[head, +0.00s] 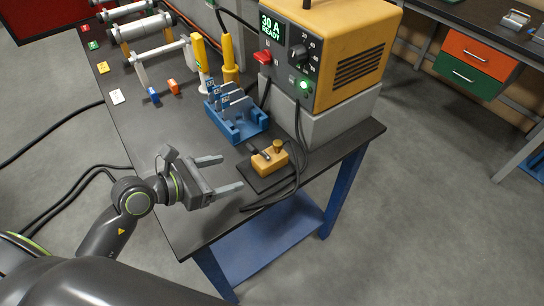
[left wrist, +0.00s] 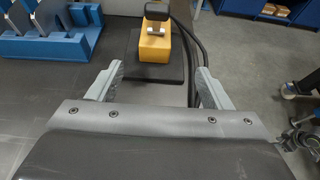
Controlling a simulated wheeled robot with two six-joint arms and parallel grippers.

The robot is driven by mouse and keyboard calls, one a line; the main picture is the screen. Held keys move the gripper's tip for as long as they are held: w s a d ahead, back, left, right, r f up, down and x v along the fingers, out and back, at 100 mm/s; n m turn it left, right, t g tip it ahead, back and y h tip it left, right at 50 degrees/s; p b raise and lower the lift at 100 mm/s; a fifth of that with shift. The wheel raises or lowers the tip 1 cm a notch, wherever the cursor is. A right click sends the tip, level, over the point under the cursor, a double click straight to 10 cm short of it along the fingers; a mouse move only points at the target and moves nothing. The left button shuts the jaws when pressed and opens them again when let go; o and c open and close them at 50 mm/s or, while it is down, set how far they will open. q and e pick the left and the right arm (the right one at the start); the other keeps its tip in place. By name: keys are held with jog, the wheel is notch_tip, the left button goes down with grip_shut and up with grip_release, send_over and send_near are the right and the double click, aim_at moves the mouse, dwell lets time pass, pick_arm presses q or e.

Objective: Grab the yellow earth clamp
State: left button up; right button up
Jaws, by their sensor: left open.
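The yellow earth clamp (head: 267,161) is a small block with a dark lever and a brassy knob on top. It rests on a dark pad (head: 262,180) near the right part of the bench. It also shows in the left wrist view (left wrist: 155,48), ahead of the fingers and roughly midway between them. My left gripper (head: 234,174) is open and empty, to the left of the clamp in the head view and apart from it. Both its fingers show in the left wrist view (left wrist: 157,82). My right gripper is not in view.
A blue rack (head: 240,127) with grey plates stands behind the clamp. A yellow power unit (head: 335,55) sits on a grey block behind to the right. Black cables (head: 297,170) run down beside the clamp's right side. The bench's front left area (head: 205,225) is clear.

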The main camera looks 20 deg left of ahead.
aim_at(264, 158)
pick_arm(q)
jog(key=shift+x, duration=1.2)
jog(key=p+x, duration=0.1)
jog(key=x, duration=0.6)
jog(key=shift+w+d, duration=0.1)
jog(key=shift+w, duration=0.05)
jog(key=shift+w+d+p, duration=0.2)
jog(key=shift+w+p, duration=0.2)
jog(key=shift+p, duration=0.1)
jog(key=shift+a+p+x, duration=0.25)
jog(key=shift+p+x, duration=0.3)
jog(key=shift+x, duration=1.7)
jog(key=shift+w+f, duration=0.1)
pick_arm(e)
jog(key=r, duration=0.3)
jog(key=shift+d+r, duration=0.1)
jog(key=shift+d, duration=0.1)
pick_arm(q)
grip_shut()
jog(key=shift+w+r, duration=0.1)
jog(key=shift+r, duration=0.1)
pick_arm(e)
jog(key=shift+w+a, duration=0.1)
